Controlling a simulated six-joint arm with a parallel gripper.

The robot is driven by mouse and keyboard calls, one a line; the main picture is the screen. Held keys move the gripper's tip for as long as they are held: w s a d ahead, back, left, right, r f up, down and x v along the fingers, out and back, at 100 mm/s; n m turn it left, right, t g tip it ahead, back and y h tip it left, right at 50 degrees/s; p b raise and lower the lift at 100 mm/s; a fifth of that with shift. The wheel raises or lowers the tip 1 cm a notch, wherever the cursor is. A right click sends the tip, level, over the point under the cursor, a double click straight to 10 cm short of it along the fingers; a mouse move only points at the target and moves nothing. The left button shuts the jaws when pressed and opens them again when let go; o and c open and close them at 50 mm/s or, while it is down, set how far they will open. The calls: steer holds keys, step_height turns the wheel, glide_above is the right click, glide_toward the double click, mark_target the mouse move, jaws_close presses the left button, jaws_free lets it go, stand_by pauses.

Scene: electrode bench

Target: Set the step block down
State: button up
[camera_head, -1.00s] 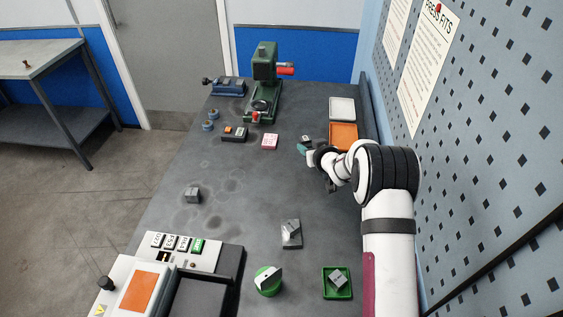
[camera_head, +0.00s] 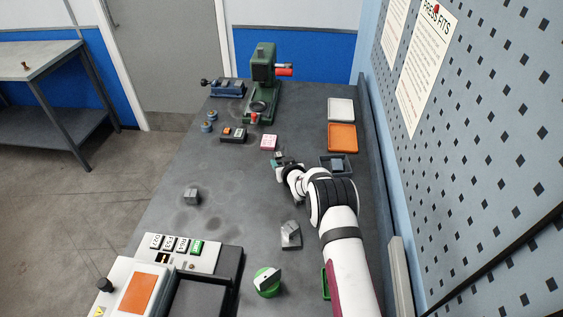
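My gripper (camera_head: 276,163) is low over the middle of the bench, just below the pink block in the picture. A small grey block, which I take for the step block (camera_head: 281,156), is at its fingertips and appears held. The block is small and partly covered by the fingers, so its steps do not show clearly. I cannot tell whether its underside touches the bench top (camera_head: 240,180).
The pink block (camera_head: 269,142) is close beyond my gripper. A dark tray (camera_head: 347,171) with a grey-blue block, an orange tray (camera_head: 342,137) and a white tray (camera_head: 341,110) line the right. A green press (camera_head: 263,75) stands behind. Bare bench lies left of my gripper.

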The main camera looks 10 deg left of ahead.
steer(key=shift+o, duration=1.3)
steer(key=shift+r, duration=0.15)
steer(key=v, duration=1.2)
steer(key=shift+s, duration=0.1)
steer(key=s+d+r+m+g+h, duration=0.3)
steer(key=s+d+r+m+h, duration=0.1)
steer(key=s+d+r, duration=0.45)
steer(key=s+d+r+m+g, duration=0.1)
steer(key=s+r+m+g, duration=0.2)
steer(key=s, duration=1.4)
steer(key=s+d+r+m+g+y, duration=0.1)
steer(key=s+r+m+g, duration=0.2)
steer(key=s, duration=1.5)
steer(key=shift+d+r+g, duration=0.25)
steer(key=shift+r+g, duration=0.25)
steer(key=shift+g, duration=0.7)
